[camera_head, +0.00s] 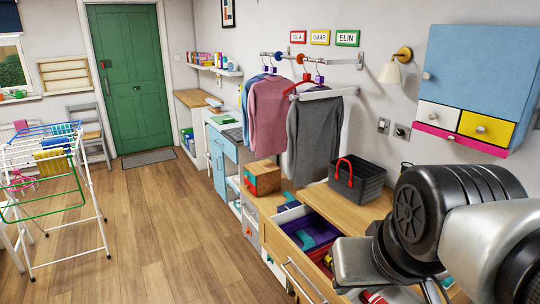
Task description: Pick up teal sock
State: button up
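A teal sock-like item (305,239) lies in a purple-lined compartment (322,230) of the open drawer (289,236) at the lower middle. Another small teal patch (289,199) shows near the wooden box; I cannot tell what it is. My arm fills the lower right and hides part of the drawer and the dresser top. My gripper end (372,268) is low at the right of the drawer, apart from the teal item in the picture. Its fingertips are not clear, so I cannot tell whether it is open or shut.
A dark basket (357,184) with a red handle and a wooden box (262,178) stand on the dresser. A pink top (268,115) and grey top (315,135) hang above. A drying rack (60,190) stands left. The middle floor is clear.

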aim_at(290, 197)
jog(key=i+j+u, duration=0.8)
jog(key=i, duration=0.6)
jog(key=i+j+u, duration=0.15)
jog(key=i, duration=0.65)
jog(key=i+z, duration=0.45)
jog(key=i+j+z, duration=0.2)
jog(key=z, duration=0.2)
jog(key=i+j+z, duration=0.25)
jog(key=z, duration=0.2)
jog(key=i+j+z, duration=0.15)
jog(key=z, duration=0.35)
jog(key=i+j+z, duration=0.2)
jog(key=z, duration=0.3)
jog(key=i+j+z, duration=0.1)
jog(key=j+z, duration=0.15)
jog(key=z, duration=0.2)
jog(key=i+j+z, duration=0.15)
jog(key=i+z, duration=0.2)
jog(key=i+j+z, duration=0.35)
jog(key=k+l, duration=0.1)
